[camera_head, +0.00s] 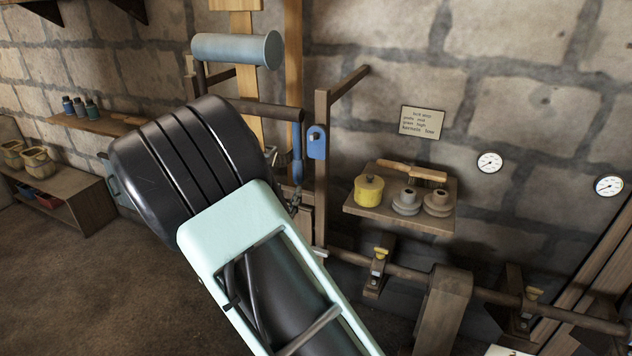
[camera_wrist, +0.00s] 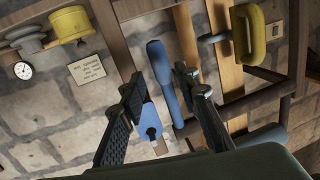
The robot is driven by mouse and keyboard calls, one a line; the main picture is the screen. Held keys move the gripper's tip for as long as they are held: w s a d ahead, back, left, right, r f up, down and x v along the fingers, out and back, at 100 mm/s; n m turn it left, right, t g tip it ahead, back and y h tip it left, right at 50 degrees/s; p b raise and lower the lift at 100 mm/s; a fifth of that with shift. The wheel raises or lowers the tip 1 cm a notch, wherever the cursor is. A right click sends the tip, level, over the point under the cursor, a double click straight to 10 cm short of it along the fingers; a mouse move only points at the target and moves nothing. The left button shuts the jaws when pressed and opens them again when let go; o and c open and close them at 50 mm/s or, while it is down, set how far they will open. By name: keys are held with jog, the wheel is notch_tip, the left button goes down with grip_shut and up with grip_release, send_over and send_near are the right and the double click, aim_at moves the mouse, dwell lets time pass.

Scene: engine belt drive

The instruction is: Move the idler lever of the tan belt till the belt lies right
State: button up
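A blue-handled lever (camera_head: 297,152) hangs from a dark horizontal bar, left of a wooden post. In the wrist view the blue handle (camera_wrist: 162,68) shows between my fingers, and I cannot tell whether they touch it. My gripper (camera_wrist: 160,84) is open; in the head view my gripper (camera_head: 284,178) is partly hidden by my arm. A wide tan strip, apparently the tan belt (camera_head: 247,85), runs vertically behind a grey-blue roller (camera_head: 235,49). It also seems to show in the wrist view (camera_wrist: 226,60). Its lower part is hidden, and I cannot tell how it lies.
A blue plate (camera_head: 317,142) is fixed to the post. A yellow grip (camera_wrist: 247,35) shows in the wrist view. A shelf (camera_head: 365,214) with a yellow pot (camera_head: 369,190) stands right of the post. A card (camera_head: 423,122) hangs on the wall. The left floor is clear.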

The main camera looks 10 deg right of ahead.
aim_at(297, 173)
jog(key=shift+t, duration=0.3)
jog(key=p+x, duration=0.1)
jog(key=x, duration=1)
jog(key=shift+d+r+p, duration=0.2)
jog(key=shift+d+p, duration=0.05)
jog(key=shift+p, duration=0.15)
jog(key=shift+c, duration=0.2)
jog(key=shift+s, duration=0.1)
grip_shut()
